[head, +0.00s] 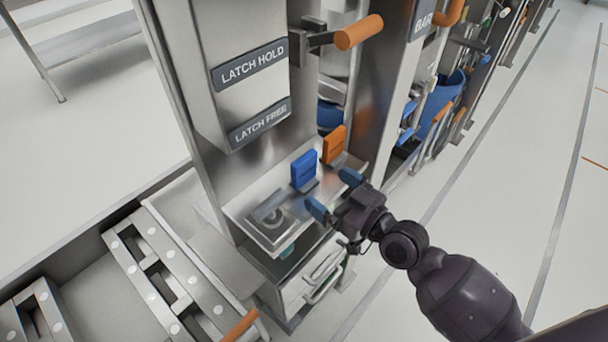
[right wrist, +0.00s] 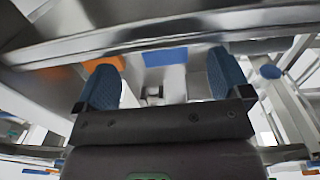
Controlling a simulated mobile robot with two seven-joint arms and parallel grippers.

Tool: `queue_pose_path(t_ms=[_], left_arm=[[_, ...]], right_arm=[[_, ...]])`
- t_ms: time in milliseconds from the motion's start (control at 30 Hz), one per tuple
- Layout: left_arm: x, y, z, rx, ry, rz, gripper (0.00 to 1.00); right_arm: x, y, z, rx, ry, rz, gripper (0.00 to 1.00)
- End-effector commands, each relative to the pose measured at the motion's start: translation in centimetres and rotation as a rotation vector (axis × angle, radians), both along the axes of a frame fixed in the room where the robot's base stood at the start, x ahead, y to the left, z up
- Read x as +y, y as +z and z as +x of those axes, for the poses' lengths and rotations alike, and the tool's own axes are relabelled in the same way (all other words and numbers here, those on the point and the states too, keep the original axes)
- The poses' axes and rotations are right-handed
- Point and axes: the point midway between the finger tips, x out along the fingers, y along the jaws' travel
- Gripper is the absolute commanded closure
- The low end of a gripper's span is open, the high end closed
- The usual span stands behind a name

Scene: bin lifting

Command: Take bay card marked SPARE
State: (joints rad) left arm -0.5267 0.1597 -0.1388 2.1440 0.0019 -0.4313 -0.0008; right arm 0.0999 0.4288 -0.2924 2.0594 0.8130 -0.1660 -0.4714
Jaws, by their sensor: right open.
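A blue card-like block (head: 304,170) and an orange one (head: 334,144) stand side by side on a small metal shelf. No marking can be read on either, so I cannot tell which is SPARE. My right gripper (head: 334,194) is open and empty, with blue fingertips, just in front of the shelf. In the right wrist view, the blue block (right wrist: 165,57) shows beyond the gap between the fingers (right wrist: 163,82). The orange block (right wrist: 119,62) shows there beside the left-hand finger. My left gripper is not in view.
Signs LATCH HOLD (head: 253,67) and LATCH FREE (head: 259,122) are on the metal post above the shelf. An orange-handled lever (head: 358,32) juts out above. A flat plate with a round mark (head: 273,220) lies at the shelf's left. The floor to the right is clear.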

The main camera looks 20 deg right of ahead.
Motion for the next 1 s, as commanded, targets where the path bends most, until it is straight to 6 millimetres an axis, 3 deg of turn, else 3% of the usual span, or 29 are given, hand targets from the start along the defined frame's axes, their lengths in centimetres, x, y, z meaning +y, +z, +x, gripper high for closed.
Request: queue_pose_path(t_ms=[700, 1000], left_arm=[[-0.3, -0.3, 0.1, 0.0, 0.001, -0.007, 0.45], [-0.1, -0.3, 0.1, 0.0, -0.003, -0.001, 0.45]], right_arm=[[3.7, 0.5, 5.5, 0.003, 0.0, 0.001, 0.04], [3.8, 0.5, 5.7, 0.003, 0.0, -0.002, 0.06]])
